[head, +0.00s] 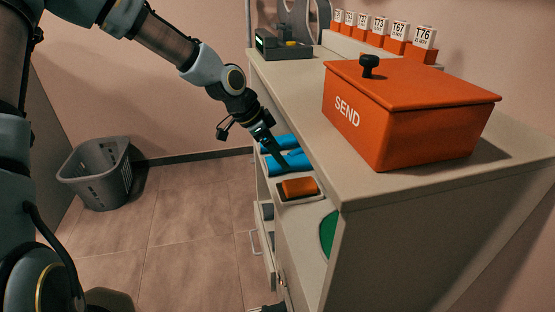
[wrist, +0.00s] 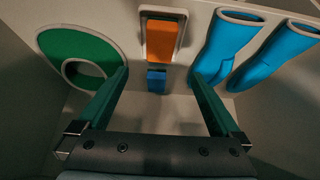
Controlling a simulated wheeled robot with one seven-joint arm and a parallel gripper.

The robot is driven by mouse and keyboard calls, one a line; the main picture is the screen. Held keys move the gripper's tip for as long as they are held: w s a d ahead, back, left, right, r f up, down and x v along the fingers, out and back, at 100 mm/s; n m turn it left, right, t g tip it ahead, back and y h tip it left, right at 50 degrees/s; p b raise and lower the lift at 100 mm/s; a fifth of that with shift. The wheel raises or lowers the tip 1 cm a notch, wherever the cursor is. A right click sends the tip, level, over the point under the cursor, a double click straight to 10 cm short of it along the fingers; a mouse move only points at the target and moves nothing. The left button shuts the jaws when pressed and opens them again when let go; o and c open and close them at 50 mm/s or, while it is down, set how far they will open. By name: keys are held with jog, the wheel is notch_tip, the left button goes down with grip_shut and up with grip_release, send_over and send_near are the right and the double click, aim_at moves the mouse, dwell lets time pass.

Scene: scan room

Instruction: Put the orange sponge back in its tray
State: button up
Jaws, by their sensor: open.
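The orange sponge (head: 299,187) lies in a small pale-rimmed tray (head: 312,198) on the lower surface under the counter. In the wrist view the sponge (wrist: 163,40) sits inside the rim of the tray (wrist: 144,35), near the top centre. My gripper (head: 283,163) reaches down beside the counter's edge, close behind the tray. In the wrist view my gripper (wrist: 158,74) has its two green fingers spread wide with nothing held between them. A small blue block (wrist: 156,80) shows between the fingers, just below the tray.
Blue rolled shapes (head: 282,142) lie behind the tray, and a green ring (wrist: 80,57) lies on its other side. The counter edge overhangs close to my arm. An orange SEND box (head: 430,130) stands on the counter. A grey basket (head: 97,180) is on the floor.

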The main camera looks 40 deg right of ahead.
jog(key=shift+a+r, duration=0.1)
jog(key=shift+r, duration=0.1)
jog(key=w+a+r+m+t, duration=0.25)
jog(key=w+a+m, duration=0.35)
jog(key=a+m, duration=0.5)
jog(key=w+a+r+m+t, duration=0.1)
jog(key=w+a+m+t, duration=0.35)
jog(key=m, duration=0.95)
jog(key=s+a+r+m+g+y, duration=0.1)
jog(key=s+a+m, duration=0.2)
jog(key=a+m, duration=0.5)
jog(key=s+a+r+m+g+y, duration=0.1)
jog(key=s+a+m+y, duration=0.1)
jog(key=a+m, duration=0.7)
jog(key=s+a+r+m+g+y, duration=0.1)
jog(key=s+a+m, duration=0.3)
jog(key=a+m, duration=0.5)
jog(key=shift+a+y, duration=0.7)
jog(key=shift+a, duration=0.15)
